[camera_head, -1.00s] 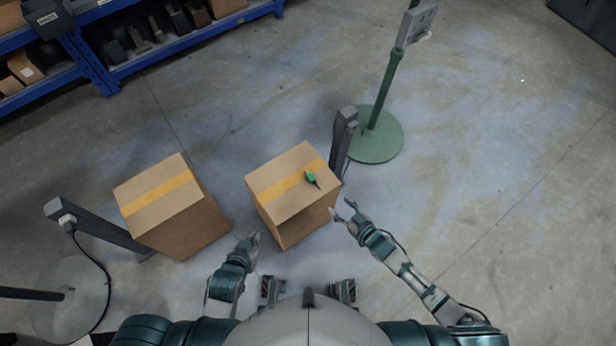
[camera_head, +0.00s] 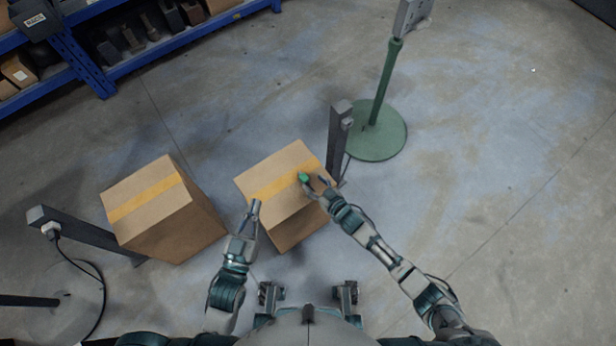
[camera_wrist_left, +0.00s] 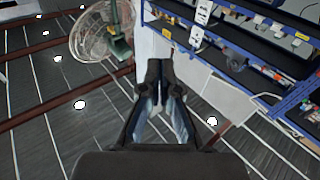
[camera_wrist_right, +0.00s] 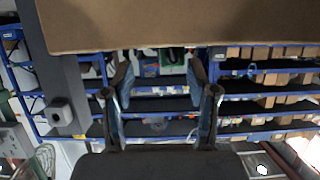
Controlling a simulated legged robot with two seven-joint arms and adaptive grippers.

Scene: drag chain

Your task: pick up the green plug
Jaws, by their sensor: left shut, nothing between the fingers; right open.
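The green plug (camera_head: 304,177) lies on top of the right-hand cardboard box (camera_head: 262,170), near its yellow tape. My right gripper (camera_head: 316,181) is open at the box's right top edge, with its fingers beside the plug. My left gripper (camera_head: 255,206) is shut and empty in front of the box's left side. In the left wrist view (camera_wrist_left: 158,75) its fingertips are together.
A second cardboard box (camera_head: 150,195) stands to the left. A grey post (camera_head: 339,135) is close behind the right box, and a green stand (camera_head: 377,130) is beyond it. Blue shelves (camera_head: 95,70) are at back left. Floor to the right is clear.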

